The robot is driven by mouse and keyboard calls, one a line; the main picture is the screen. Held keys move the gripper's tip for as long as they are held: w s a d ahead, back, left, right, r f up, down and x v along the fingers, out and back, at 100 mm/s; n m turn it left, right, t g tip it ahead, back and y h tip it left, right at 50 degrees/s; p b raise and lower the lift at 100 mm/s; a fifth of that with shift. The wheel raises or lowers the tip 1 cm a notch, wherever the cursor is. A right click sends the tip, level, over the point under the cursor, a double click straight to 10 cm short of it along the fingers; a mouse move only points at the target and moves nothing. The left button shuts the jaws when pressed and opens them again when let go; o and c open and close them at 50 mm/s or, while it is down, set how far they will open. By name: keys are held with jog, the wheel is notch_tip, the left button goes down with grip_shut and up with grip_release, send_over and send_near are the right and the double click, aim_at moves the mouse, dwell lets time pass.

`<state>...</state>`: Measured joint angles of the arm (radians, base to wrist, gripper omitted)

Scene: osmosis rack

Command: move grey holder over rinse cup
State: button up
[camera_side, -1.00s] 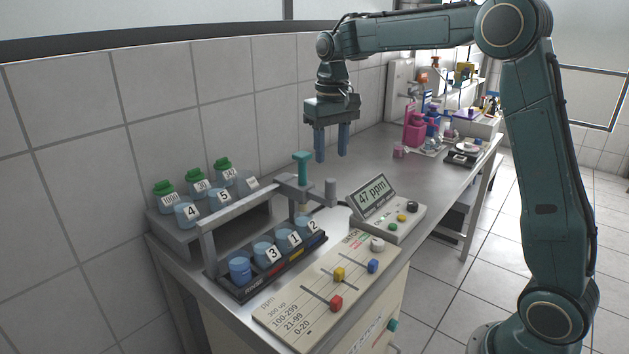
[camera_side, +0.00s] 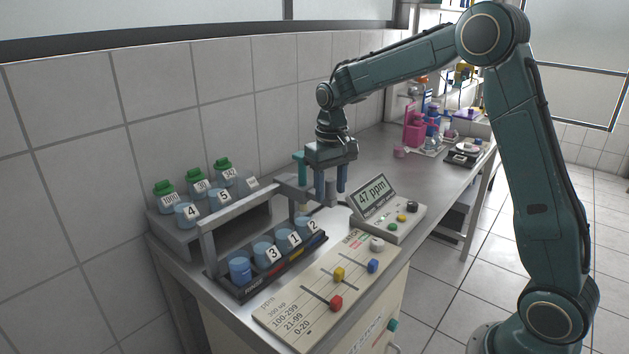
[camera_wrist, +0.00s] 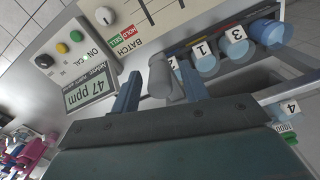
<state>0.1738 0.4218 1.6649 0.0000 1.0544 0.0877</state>
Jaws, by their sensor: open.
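The grey holder (camera_side: 291,187) sits at the right end of the grey rail, over the cup 2 end of the row, with a teal-topped probe (camera_side: 299,168) upright in it. My gripper (camera_side: 331,190) is open, with its fingers down around the holder's upright grey handle. In the wrist view the handle (camera_wrist: 160,80) stands between the two blue fingers (camera_wrist: 157,90), and I cannot tell if either touches it. The rinse cup (camera_side: 240,269) holds blue liquid at the near left end of the dark tray, by the RINSE label.
Cups 3 (camera_side: 265,254), 1 (camera_side: 287,240) and 2 stand in the tray between rinse cup and holder. The rail (camera_side: 238,202) runs above them. A meter (camera_side: 386,210) reads 47 ppm. A slider panel (camera_side: 325,290) lies in front; labelled bottles (camera_side: 195,185) stand behind.

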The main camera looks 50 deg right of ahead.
jog(key=shift+c, duration=0.5)
grip_shut()
jog(key=shift+a, duration=0.15)
jog(key=a, duration=2.1)
jog(key=shift+a, duration=0.15)
grip_release()
jog(key=shift+a, duration=0.1)
jog(key=shift+o, duration=0.5)
